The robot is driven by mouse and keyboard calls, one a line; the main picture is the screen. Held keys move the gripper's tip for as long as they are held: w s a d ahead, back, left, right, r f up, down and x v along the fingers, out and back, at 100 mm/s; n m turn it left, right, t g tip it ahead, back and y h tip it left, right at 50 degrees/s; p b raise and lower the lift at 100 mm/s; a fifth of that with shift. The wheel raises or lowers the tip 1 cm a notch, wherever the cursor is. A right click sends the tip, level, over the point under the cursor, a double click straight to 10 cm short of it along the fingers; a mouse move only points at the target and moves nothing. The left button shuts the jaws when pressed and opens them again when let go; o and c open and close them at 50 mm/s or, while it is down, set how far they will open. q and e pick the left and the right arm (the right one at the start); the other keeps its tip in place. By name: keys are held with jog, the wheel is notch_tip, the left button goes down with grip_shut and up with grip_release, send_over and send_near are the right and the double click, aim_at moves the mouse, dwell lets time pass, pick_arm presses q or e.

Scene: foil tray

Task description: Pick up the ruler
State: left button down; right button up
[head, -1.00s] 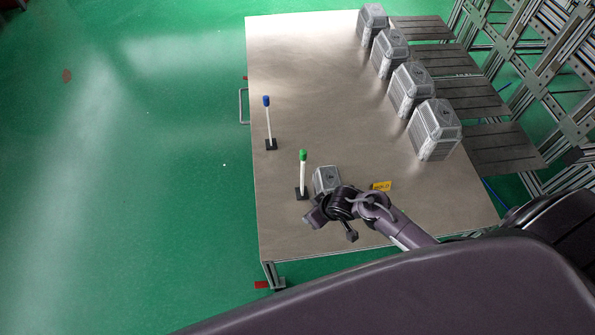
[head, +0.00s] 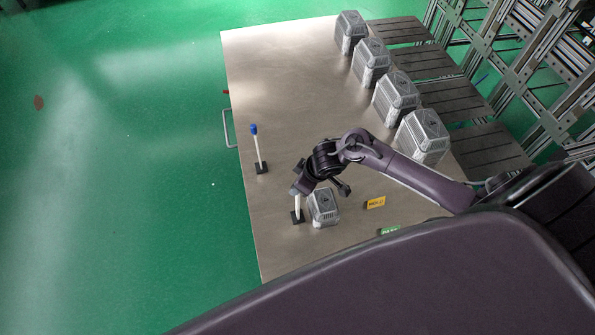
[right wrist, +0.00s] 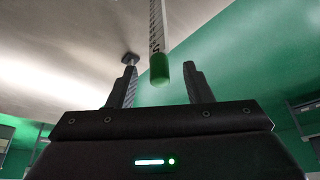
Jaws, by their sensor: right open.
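A white ruler (head: 297,204) stands upright in a dark base on the table. Its upper part is hidden behind my right gripper (head: 320,186) in the head view. In the right wrist view the ruler (right wrist: 157,25) shows dark scale marks, and its green end cap (right wrist: 159,69) points toward the camera. The cap appears between the two fingers of my right gripper (right wrist: 160,82), which is open, with a gap on each side. A second white stick with a blue cap (head: 253,129) stands in its own dark base farther back. My left gripper is not in view.
A grey case (head: 323,207) stands just right of the ruler's base. A yellow label (head: 376,202) and a green label (head: 389,231) are to its right. Several grey cases (head: 396,98) line the table's right side. The table (head: 285,80) is bare at the back left.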

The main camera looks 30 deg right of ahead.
jog(key=shift+w+a+f, duration=0.15)
jog(key=shift+w+f, duration=0.15)
jog(key=shift+f, duration=0.35)
jog(key=shift+w+f, duration=0.2)
jog(key=shift+f, duration=0.25)
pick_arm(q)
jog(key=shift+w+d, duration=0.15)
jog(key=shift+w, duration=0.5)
pick_arm(e)
grip_shut()
